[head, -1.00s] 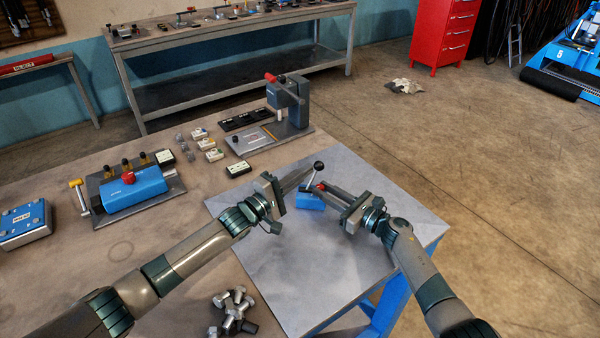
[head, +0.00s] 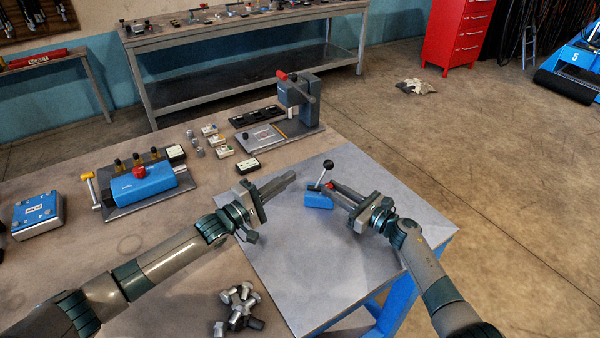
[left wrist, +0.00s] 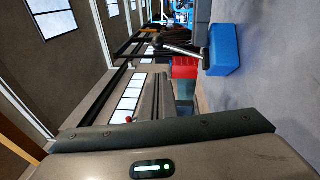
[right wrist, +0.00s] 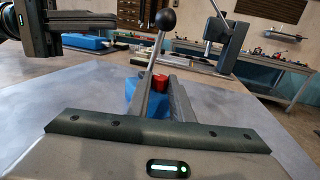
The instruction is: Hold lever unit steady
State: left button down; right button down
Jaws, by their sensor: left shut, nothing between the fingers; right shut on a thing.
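The lever unit (head: 319,200) is a small blue block with a red part and a tilted metal lever ending in a black ball knob (head: 328,164). It rests on the grey plate (head: 300,270). My right gripper (head: 333,189) is shut on the unit near its red part; the exact contact is partly hidden by the fingers. The right wrist view shows the blue block (right wrist: 132,92) and the upright lever just beyond the fingers. My left gripper (head: 293,177) is shut and empty, left of the unit and apart from it. The unit also shows in the left wrist view (left wrist: 224,50).
A blue device with a red knob (head: 138,188) and a blue box (head: 37,217) stand on the bench at left. A lever press (head: 298,105) stands behind the plate. Loose bolts (head: 238,305) lie at the front. The plate's front area is clear.

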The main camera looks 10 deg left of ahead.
pick_arm(q)
jog(key=shift+v, duration=2.7)
jog(key=shift+r, duration=0.15)
pick_arm(e)
jog(key=c, duration=1.5)
grip_release()
jog(key=shift+d, duration=0.1)
jog(key=v, duration=1.2)
